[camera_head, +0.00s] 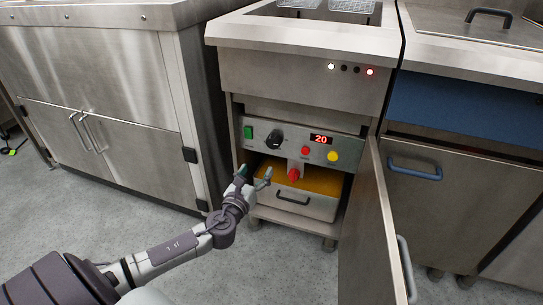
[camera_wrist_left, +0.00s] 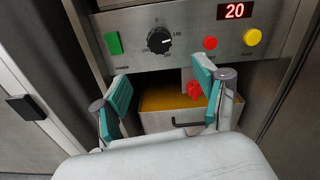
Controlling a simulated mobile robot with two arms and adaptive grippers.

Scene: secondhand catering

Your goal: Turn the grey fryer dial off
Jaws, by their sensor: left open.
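The fryer's steel control panel (camera_head: 260,123) is exposed behind an open cabinet door. Its dial (camera_head: 274,139), dark with a grey pointer mark, sits left of the red display (camera_head: 320,139) reading 20. In the left wrist view the dial (camera_wrist_left: 159,40) shows a printed scale around it, with its pointer toward the upper right. My left gripper (camera_head: 256,176) is open and empty, below the dial and apart from it. In the left wrist view its teal-padded fingers (camera_wrist_left: 161,90) stand to either side below the dial. My right gripper is not in view.
A green switch (camera_wrist_left: 113,43), red button (camera_wrist_left: 210,43) and yellow button (camera_wrist_left: 252,37) share the panel. The open door (camera_head: 369,235) stands to the right. A steel cabinet (camera_head: 100,80) stands left.

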